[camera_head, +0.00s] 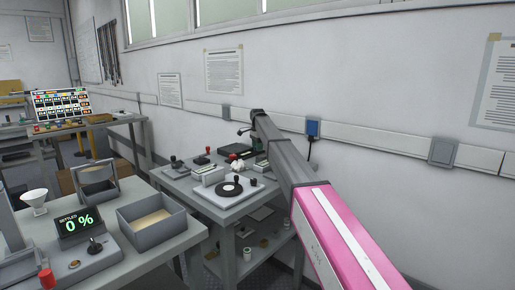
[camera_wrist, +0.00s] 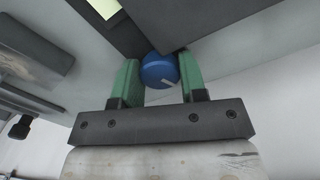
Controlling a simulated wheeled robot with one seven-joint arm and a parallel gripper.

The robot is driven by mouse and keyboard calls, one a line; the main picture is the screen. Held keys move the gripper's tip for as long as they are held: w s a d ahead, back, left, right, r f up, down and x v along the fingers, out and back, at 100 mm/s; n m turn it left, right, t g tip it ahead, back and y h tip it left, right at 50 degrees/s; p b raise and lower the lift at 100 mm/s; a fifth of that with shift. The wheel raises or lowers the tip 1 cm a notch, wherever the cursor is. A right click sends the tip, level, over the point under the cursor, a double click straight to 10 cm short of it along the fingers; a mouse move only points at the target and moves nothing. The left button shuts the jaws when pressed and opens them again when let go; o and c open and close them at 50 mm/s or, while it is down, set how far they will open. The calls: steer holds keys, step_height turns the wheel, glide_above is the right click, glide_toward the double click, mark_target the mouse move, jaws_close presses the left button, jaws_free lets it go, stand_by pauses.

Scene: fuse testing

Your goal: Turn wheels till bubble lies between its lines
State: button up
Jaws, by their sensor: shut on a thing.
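In the wrist view a round blue wheel (camera_wrist: 159,70) with a short pale mark sits between the two green fingers of my gripper (camera_wrist: 160,80). The fingers are shut on it, one on each side. Dark blocks above the wheel hide its upper edge. In the head view my arm reaches over the far table by the wall, and my gripper and the blue wheel are hidden there. I cannot make out the bubble or its lines in either view.
The far table (camera_head: 212,207) holds a plate with a black disc (camera_head: 233,187) and several small items.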

steer(key=m, duration=0.4)
steer(key=shift+m, duration=1.7)
steer(key=o, duration=0.9)
steer(key=shift+r, duration=0.15)
step_height(320, 180, up, 11)
steer(key=shift+f, duration=0.2)
steer(key=shift+o, duration=0.2)
